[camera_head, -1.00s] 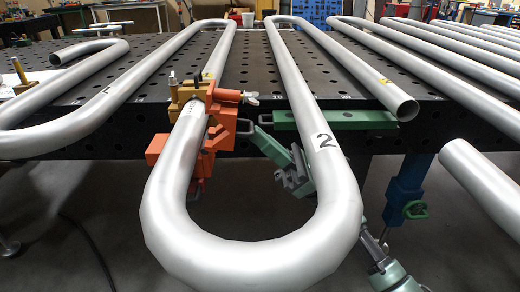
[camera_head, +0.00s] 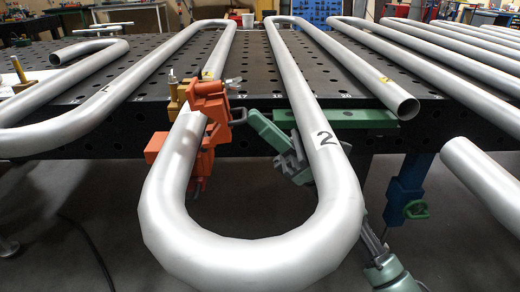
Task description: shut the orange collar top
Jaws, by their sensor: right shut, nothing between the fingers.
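The orange collar (camera_head: 203,160) is around the left leg of the front pipe bend (camera_head: 183,150), at the table's front edge. Its orange top (camera_head: 208,102) lies tilted over the pipe, with a wing-shaped fastener (camera_head: 233,82) at its upper right. I cannot tell whether the top is fully down. A tan block with an upright bolt (camera_head: 175,95) is at the collar's left. My right gripper (camera_head: 239,115) comes from behind the pipe's right leg. It is shut and empty, its fingertips close to the top's right side; contact is unclear. My left gripper is not in view.
A dark perforated table (camera_head: 255,70) carries several parallel steel pipes. A green bracket (camera_head: 345,118) sits at its front edge. The pipe's right leg, marked 2, passes in front of my right arm. Open floor lies in front.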

